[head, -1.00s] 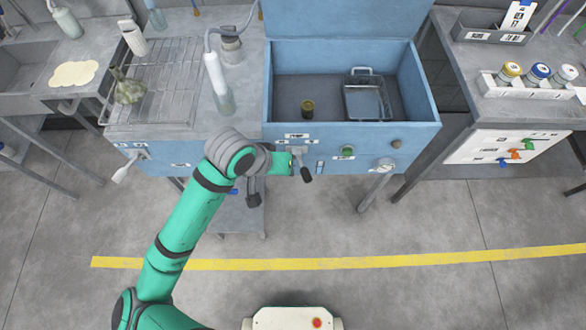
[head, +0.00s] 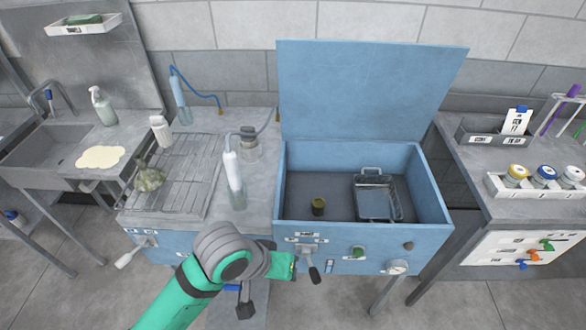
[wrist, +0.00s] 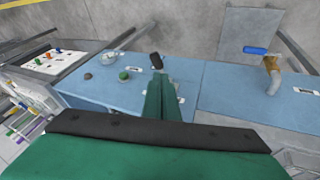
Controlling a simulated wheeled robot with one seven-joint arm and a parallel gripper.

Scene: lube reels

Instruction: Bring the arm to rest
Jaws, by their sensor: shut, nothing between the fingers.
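My green arm reaches up from the bottom of the head view, and my gripper (head: 292,265) is at the front of the blue parts washer (head: 435,235). In the wrist view, my gripper's green fingers (wrist: 161,80) are together with nothing between them. A lever with a dark handle (head: 314,274) is on the washer's front, right by the fingertips. The dark handle also shows in the wrist view (wrist: 156,62), just past the fingertips. I cannot tell whether they touch.
The washer's lid (head: 370,90) stands open; a small dark can (head: 318,206) and a wire basket (head: 376,196) are inside. A rack (head: 180,178) is on the left bench. A right bench (head: 480,205) holds several capped jars. Floor in front is clear.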

